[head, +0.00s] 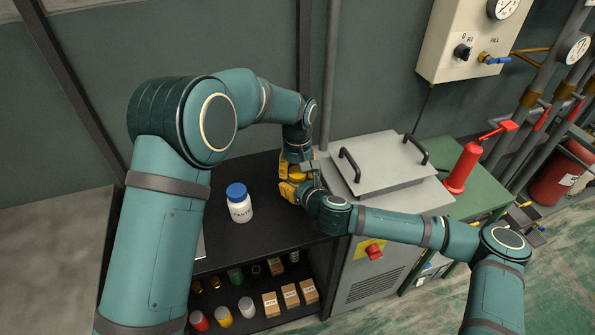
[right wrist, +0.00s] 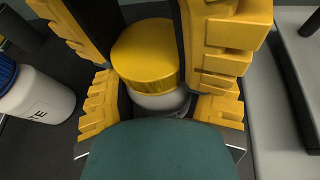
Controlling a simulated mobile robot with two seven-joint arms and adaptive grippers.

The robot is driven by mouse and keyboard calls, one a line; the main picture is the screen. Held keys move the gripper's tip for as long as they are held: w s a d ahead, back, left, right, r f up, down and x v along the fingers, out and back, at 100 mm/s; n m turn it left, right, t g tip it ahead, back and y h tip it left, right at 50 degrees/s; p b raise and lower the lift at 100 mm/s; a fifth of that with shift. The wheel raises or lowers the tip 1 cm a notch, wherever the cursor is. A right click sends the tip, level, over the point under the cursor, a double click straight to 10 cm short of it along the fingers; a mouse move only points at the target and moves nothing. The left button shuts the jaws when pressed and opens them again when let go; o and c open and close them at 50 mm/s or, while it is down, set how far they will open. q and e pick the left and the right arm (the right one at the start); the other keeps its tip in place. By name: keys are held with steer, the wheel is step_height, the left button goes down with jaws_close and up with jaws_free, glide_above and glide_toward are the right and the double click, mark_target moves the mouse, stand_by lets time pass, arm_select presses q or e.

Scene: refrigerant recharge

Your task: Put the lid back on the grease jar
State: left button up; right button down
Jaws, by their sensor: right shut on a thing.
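The grease jar (right wrist: 162,103) shows in the right wrist view as a white body directly under a yellow lid (right wrist: 145,52). I cannot tell whether the lid is fully seated. My right gripper (head: 291,190) is shut on the jar body; its yellow fingers stand either side of it low in the right wrist view. My left gripper (head: 297,155) reaches down from above, with its dark-padded fingers on both sides of the lid. Whether they grip the lid is unclear. In the head view the grippers hide most of the jar.
A white bottle with a blue cap (head: 238,203) stands left of the grippers on the dark bench (head: 268,222). A grey machine with a handled cover (head: 380,165) is close on the right. A lower shelf holds small boxes (head: 290,295) and jars.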

arm_select(q)
steer(key=o, duration=0.3)
steer(key=shift+o, duration=0.2)
steer(key=shift+r, duration=0.1)
steer(key=shift+r, duration=2.2)
steer(key=o, duration=0.4)
step_height(320, 180, up, 12)
